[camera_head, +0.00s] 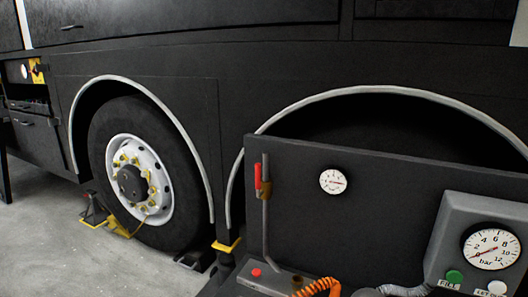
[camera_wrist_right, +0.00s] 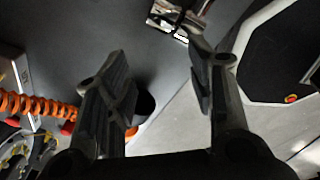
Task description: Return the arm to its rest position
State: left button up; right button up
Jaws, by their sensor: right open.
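My right gripper (camera_wrist_right: 165,85) shows in the right wrist view with its two fingers spread wide apart. Nothing is held between the fingers. Behind them are a dark grey surface and, to the right, the pale floor. Neither gripper shows in the head view, and the left gripper is in neither view.
A dark panel (camera_head: 390,220) with gauges, a red-handled lever (camera_head: 260,185) and an orange coiled hose (camera_head: 318,287) stands at the front right. The hose also shows in the wrist view (camera_wrist_right: 35,104). A coach wheel (camera_head: 140,178) stands behind. Clear floor (camera_head: 40,240) lies at left.

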jog(key=s+a+f+m+t+y, duration=0.25)
jog(key=s+a+m, duration=0.25)
jog(key=s+m, duration=0.35)
jog(key=s+d+f+m+h, duration=0.2)
jog(key=s+d+m+h, duration=0.2)
jog(key=s+d+m, duration=0.6)
notch_tip(320, 180, down, 13)
jog(key=p, duration=0.7)
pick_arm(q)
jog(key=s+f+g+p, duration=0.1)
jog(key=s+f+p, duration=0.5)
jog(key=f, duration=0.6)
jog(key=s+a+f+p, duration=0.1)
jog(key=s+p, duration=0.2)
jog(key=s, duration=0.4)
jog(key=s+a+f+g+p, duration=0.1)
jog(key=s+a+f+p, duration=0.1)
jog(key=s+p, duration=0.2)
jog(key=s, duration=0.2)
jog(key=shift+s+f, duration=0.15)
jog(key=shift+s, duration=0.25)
pick_arm(e)
jog(key=s+d+f+g, duration=0.1)
jog(key=s+f, duration=0.3)
jog(key=s, duration=0.5)
jog(key=s+d+f+g, duration=0.1)
jog(key=s+f, duration=0.3)
jog(key=s, duration=0.6)
jog(key=shift+d+f, duration=0.2)
jog(key=shift+d, duration=0.1)
